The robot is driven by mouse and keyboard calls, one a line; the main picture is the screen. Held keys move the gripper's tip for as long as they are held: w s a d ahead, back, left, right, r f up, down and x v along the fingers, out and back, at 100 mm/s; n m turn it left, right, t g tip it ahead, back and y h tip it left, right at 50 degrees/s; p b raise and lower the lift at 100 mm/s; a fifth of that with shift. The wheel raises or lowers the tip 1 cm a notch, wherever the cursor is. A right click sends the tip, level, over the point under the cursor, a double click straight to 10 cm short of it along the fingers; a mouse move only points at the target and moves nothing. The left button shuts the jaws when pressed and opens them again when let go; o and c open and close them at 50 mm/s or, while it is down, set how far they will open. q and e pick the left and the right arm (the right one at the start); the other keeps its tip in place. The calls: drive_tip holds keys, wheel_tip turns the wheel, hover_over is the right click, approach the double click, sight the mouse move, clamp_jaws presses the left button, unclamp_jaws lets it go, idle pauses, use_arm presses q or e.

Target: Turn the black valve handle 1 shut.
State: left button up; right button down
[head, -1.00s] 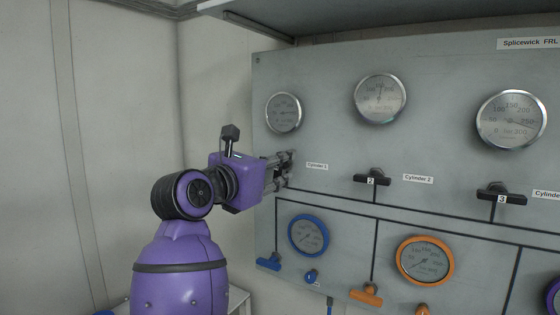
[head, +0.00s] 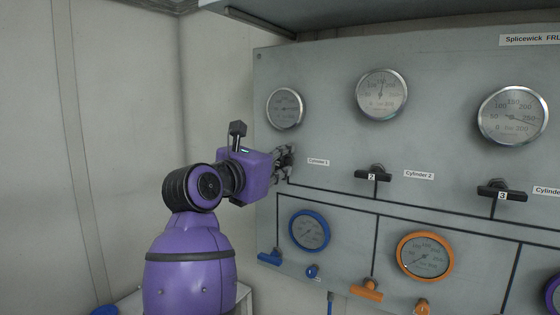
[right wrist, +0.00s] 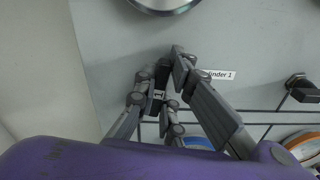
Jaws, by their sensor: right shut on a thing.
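The black valve handle 1 (right wrist: 158,95), with its white number tag, shows between the fingers of my right gripper (right wrist: 162,85) in the right wrist view. The right gripper is shut on it, one finger on each side. In the head view the right gripper (head: 284,161) reaches the panel just left of the "Cylinder 1" label (head: 318,162), and its fingers hide the handle there. The handle's exact angle is partly hidden by the fingers. My left gripper is not in view.
The grey panel (head: 330,70) carries several gauges; one silver gauge (head: 285,108) sits just above the gripper. Black handles 2 (head: 372,174) and 3 (head: 502,190) lie to the right. A blue gauge (head: 310,230) and blue handle (head: 269,258) are below. A wall stands left.

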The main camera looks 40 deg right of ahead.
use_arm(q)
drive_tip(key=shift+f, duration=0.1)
use_arm(e)
drive_tip(key=shift+f, duration=0.1)
drive_tip(key=m+b, duration=0.1)
drive_tip(key=m, duration=0.1)
drive_tip(key=shift+f+m, duration=0.15)
drive_tip(key=shift+m, duration=0.25)
drive_tip(key=m+b, duration=0.2)
drive_tip(key=m, duration=0.1)
drive_tip(key=shift+s+f+m, duration=0.1)
drive_tip(key=shift+m, duration=0.2)
drive_tip(key=m+b, duration=0.2)
drive_tip(key=shift+d+m, duration=0.1)
drive_tip(key=shift+m, duration=0.3)
drive_tip(key=m+b, duration=0.3)
drive_tip(key=m, duration=0.1)
drive_tip(key=shift+s+f, duration=0.1)
drive_tip(key=shift+m+b, duration=1.1)
drive_tip(key=shift+m, duration=0.2)
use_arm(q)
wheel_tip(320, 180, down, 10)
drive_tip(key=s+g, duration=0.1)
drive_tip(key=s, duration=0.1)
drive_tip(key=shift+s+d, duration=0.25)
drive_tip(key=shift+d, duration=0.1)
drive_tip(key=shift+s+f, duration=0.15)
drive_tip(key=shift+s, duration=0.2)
use_arm(e)
drive_tip(key=shift+s, duration=0.1)
